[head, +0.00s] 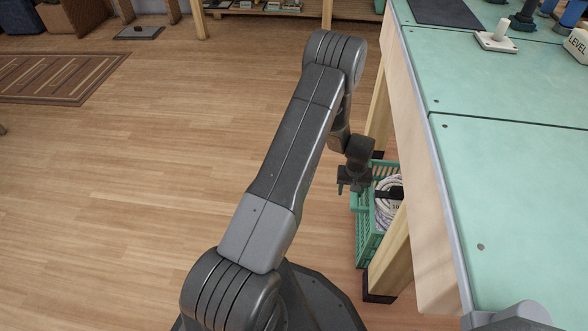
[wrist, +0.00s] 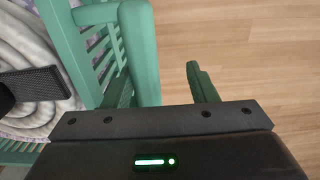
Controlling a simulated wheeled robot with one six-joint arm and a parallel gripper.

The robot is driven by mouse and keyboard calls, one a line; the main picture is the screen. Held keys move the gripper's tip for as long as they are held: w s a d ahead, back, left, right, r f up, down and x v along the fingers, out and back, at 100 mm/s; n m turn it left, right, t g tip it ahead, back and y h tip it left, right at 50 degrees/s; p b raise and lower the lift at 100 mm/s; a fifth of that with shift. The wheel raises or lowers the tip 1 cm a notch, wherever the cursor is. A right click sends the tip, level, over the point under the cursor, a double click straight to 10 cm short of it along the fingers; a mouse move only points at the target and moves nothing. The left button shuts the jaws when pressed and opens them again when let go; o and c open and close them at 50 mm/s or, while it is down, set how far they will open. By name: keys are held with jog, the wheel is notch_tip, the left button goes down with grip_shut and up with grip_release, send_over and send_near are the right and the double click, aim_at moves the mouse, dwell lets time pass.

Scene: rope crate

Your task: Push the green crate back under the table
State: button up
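The green crate (head: 368,240) stands on the floor at the table's left side, partly hidden by the table and its leg. It holds a pale coiled rope (head: 386,208). In the wrist view the crate's slatted wall (wrist: 80,50) and a thick green handle bar (wrist: 143,50) fill the left side.
The table (head: 500,180) has a green top with small tools and a white block marked LEVEL (head: 578,45). A wooden leg (head: 390,262) stands beside the crate. A dark piece (wrist: 35,87) lies over the rope. The wooden floor (head: 130,200) to the left is clear.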

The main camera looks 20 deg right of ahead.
jog(key=w+a+p, duration=0.1)
jog(key=w+a, duration=0.4)
jog(key=a, duration=0.4)
jog(key=w+a+p, duration=0.1)
jog(key=w+a, duration=0.5)
jog(key=a, duration=0.3)
notch_tip(320, 180, up, 8)
jog(key=p, duration=0.2)
jog(key=shift+s+d+f, duration=0.2)
jog(key=shift+s+d, duration=0.1)
jog(key=shift+d, duration=0.15)
notch_tip(320, 180, down, 8)
jog(key=b, duration=0.2)
jog(key=shift+r, duration=0.2)
jog(key=shift+r, duration=0.1)
